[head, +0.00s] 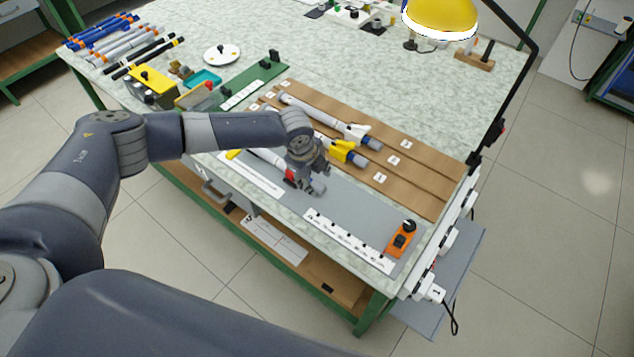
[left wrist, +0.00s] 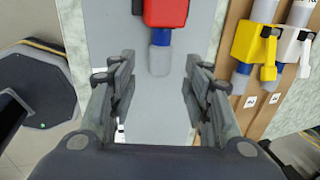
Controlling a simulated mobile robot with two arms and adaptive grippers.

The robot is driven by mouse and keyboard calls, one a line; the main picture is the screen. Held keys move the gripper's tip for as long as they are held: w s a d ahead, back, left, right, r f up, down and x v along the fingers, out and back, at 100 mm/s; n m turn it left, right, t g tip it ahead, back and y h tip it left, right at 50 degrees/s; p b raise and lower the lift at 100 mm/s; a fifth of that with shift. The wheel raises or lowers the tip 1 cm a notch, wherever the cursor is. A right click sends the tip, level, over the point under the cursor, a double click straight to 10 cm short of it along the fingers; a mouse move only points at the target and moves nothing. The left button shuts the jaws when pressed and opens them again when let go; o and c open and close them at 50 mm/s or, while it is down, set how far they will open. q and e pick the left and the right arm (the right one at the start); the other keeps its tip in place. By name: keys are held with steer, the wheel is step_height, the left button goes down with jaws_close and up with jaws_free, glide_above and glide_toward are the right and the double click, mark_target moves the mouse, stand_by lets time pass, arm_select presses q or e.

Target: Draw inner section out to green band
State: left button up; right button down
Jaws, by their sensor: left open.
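A rod with a red clamp (head: 291,175) lies on the grey mat along the bench, its pale tube (head: 265,158) running to the upper left. In the left wrist view the red clamp (left wrist: 166,11) is at the top, with a short blue inner section (left wrist: 160,37) and a grey translucent end (left wrist: 160,59) below it. No green band shows. My left gripper (head: 310,183) is over the rod's end and hides part of it. It is open: its fingers (left wrist: 158,68) stand either side of the grey end, apart from it. My right gripper is out of view.
Rods with a yellow clamp (head: 342,151) and a white clamp (head: 357,133) lie close by on the brown board (head: 420,185). A marked white strip (head: 348,241) and an orange block (head: 401,239) are near the front edge. Grey mat right of the gripper is clear.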

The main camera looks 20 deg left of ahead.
mark_target(317, 185)
arm_select(q)
steer(key=shift+x, duration=2.55)
jaws_close()
